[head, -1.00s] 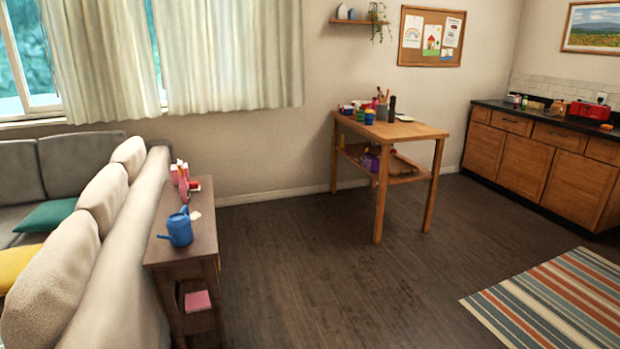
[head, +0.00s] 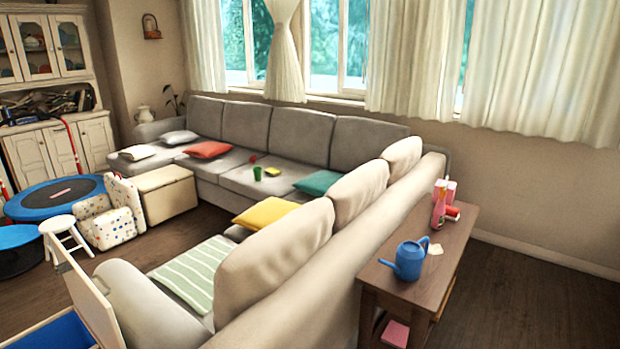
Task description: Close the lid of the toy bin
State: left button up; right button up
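A bin with a blue inside (head: 52,335) is at the bottom left corner of the head view, cut off by the frame's lower edge. It looks like the toy bin. Its pale lid (head: 88,300) stands raised at the bin's right side, close to the sofa's near arm. The bin's front and most of its contents are out of frame. Neither of my grippers is in view.
A grey corner sofa (head: 300,135) with cushions fills the middle. A side table (head: 440,255) with a blue watering can (head: 408,258) stands at its right. A white stool (head: 62,232), a small trampoline (head: 55,197) and a dark round tub (head: 18,250) lie beyond the bin.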

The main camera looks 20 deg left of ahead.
aim_at(97, 311)
jog(key=i+l+u, duration=0.15)
jog(key=u, duration=0.3)
jog(key=i+l+u, duration=0.25)
jog(key=u, duration=0.2)
jog(key=i+l+u, duration=0.1)
jog(key=l+u, duration=0.3)
jog(key=i+l+u, duration=0.1)
jog(key=u, duration=0.35)
jog(key=l+u, duration=0.8)
jog(key=l, duration=0.3)
jog(key=l+u, duration=0.4)
jog(key=l, duration=0.25)
